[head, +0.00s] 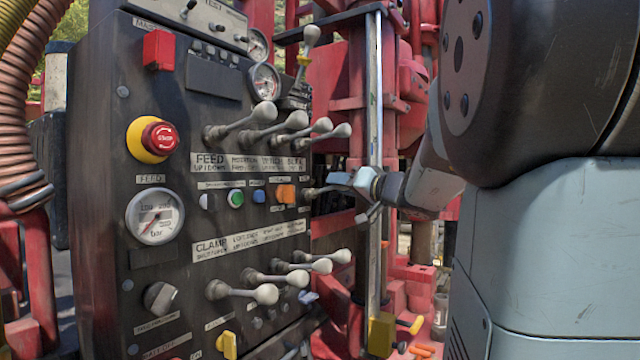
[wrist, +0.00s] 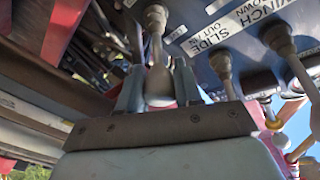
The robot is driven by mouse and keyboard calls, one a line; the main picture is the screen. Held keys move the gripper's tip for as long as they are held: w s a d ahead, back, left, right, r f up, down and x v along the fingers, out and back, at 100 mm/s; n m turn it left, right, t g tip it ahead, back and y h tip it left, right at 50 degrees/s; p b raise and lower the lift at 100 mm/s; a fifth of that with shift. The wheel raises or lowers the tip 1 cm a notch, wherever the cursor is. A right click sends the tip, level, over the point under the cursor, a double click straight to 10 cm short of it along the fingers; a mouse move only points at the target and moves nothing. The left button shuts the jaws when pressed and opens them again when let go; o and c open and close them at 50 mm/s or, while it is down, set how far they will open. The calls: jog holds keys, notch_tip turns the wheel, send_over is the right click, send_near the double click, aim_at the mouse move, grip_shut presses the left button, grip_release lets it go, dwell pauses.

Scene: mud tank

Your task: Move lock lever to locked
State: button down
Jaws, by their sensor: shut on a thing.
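A grey lever (head: 316,191) sticks out of the panel's right edge, beside an orange button, in the head view. My gripper (head: 358,182) is shut on its outer end and hides the knob. In the wrist view the lever's pale knob (wrist: 159,88) sits between the two fingers of my gripper (wrist: 158,92), with the lever running up to its round base on the panel. No label for this lever can be read, so I cannot tell its marked position.
The dark control panel (head: 100,200) carries a row of levers (head: 290,122) above and another row (head: 265,294) below the held lever. A red emergency stop (head: 160,138) is on the left. A vertical metal rail (head: 375,100) stands close by my gripper.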

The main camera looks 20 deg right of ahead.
jog(key=shift+s+d+f+m+t+y, duration=0.15)
jog(key=shift+f+m+t+y, duration=0.2)
jog(key=shift+f+t, duration=0.8)
jog(key=shift+w+a+f, duration=0.15)
jog(key=shift+f, duration=1.2)
jog(key=shift+w+a+f, duration=0.1)
jog(key=shift+w+f, duration=0.05)
jog(key=shift+f, duration=1.3)
jog(key=c, duration=0.8)
grip_release()
jog(key=shift+w, duration=0.1)
jog(key=shift+c, duration=0.2)
jog(key=shift+o, duration=0.3)
